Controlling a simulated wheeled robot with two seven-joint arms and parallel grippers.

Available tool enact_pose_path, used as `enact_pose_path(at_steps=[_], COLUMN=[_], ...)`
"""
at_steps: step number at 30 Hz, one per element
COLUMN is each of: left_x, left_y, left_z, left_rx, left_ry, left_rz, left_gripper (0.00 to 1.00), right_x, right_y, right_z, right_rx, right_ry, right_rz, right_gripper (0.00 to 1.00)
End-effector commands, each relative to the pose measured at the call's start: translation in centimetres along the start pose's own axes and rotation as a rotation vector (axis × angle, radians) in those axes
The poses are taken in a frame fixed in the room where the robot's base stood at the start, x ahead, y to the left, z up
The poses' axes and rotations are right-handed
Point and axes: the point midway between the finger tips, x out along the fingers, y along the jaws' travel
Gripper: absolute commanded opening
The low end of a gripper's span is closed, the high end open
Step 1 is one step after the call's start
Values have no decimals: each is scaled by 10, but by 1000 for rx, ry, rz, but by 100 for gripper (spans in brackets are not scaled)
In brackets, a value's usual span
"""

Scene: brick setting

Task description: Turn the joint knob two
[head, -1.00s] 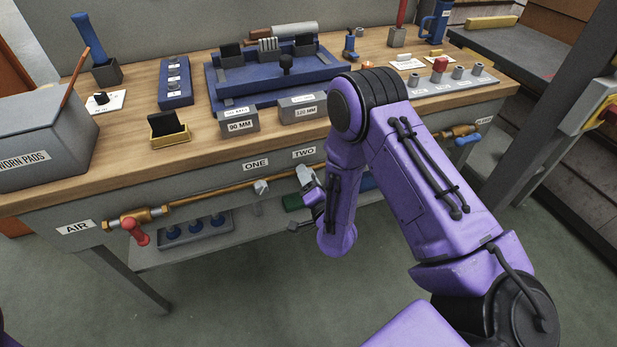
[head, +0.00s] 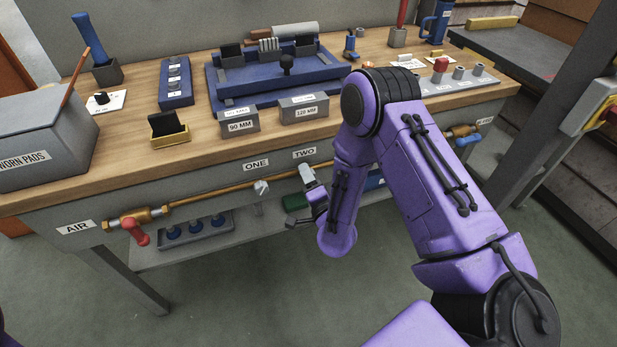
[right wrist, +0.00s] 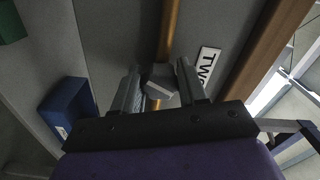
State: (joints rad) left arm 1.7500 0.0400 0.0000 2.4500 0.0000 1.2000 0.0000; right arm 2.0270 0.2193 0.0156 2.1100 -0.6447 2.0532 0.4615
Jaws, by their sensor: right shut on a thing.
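Joint knob two, a grey faceted knob (right wrist: 160,78), sits on the copper pipe (right wrist: 171,30) beside the TWO label (right wrist: 207,66) in the right wrist view. My right gripper (right wrist: 156,82) has one finger on each side of it and is shut on it. My left gripper is not in view.
A similar grey knob (head: 261,187) sits on the pipe under the ONE label (head: 256,165). A red valve handle (head: 137,232) is at the pipe's left end. The wooden bench top (head: 215,156) juts above the pipe; a lower shelf (head: 165,257) holds a grey tray.

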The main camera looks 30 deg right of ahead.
Motion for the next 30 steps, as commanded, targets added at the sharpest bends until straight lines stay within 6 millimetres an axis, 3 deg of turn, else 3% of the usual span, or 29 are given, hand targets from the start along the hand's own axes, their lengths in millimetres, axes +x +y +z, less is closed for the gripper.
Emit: enact_pose_path(at_steps=[1, 2, 3, 4, 14, 24, 30], left_x=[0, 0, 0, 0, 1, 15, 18], left_y=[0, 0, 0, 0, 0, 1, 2], left_z=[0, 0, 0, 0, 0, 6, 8], left_rx=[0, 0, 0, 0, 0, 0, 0], left_ry=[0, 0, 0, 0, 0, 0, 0], left_rz=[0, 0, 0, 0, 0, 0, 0], left_gripper=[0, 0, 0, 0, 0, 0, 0], right_x=[-2, -2, -2, -2, -6, -80, -105], right_y=[2, 2, 2, 2, 2, 4, 2], right_z=[2, 3, 2, 2, 2, 3, 2], right_rx=[-2, -2, -2, -2, -3, -6, -4], right_ry=[-9, -9, -9, -8, -6, -11, -8], right_rz=[7, 7, 7, 6, 4, 5, 4], right_gripper=[11, 48, 61, 64, 64, 64, 64])
